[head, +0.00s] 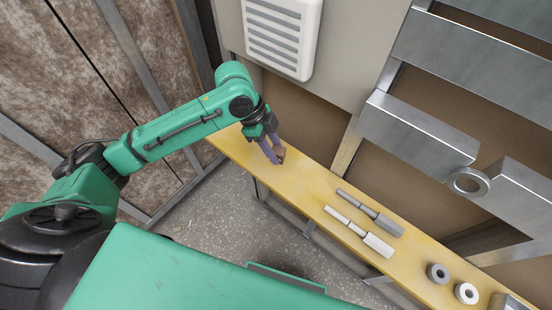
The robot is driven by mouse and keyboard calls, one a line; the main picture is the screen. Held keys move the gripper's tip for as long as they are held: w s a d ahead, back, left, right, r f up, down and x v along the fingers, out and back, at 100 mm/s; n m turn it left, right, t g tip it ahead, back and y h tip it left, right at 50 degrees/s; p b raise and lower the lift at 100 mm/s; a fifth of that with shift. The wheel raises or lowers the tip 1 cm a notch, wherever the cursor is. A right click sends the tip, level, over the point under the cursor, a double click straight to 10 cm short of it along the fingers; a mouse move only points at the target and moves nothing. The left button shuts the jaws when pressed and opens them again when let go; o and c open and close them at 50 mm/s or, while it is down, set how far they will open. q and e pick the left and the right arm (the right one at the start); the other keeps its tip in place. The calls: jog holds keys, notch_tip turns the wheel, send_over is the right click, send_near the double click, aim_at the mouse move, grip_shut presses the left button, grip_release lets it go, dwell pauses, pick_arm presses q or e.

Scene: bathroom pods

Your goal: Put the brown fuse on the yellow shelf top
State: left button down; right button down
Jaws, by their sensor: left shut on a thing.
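The yellow shelf top (308,184) runs from the middle of the head view to the lower right. My left gripper (276,158) is over its far left part, pointing down. It is shut on the brown fuse (281,153), a small brown piece showing at the fingertips. The fingers hide part of the fuse. I cannot tell whether the fuse touches the shelf top or is just above it. My right gripper is not in view.
On the shelf top lie a grey tool (370,211), a white tool (360,231), a dark grey ring (438,273) and a white ring (466,293). A white vented box (281,35) hangs on the wall behind. Metal beams (420,135) stand at the right.

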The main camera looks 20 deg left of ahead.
pick_arm(q)
notch_tip(320, 180, down, 6)
jog(key=shift+w, duration=0.1)
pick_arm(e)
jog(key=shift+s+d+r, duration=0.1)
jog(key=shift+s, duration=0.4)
pick_arm(q)
jog(key=c, duration=0.5)
grip_release()
jog(key=shift+c, duration=0.2)
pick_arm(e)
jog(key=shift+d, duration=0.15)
pick_arm(q)
jog(key=v, duration=1.2)
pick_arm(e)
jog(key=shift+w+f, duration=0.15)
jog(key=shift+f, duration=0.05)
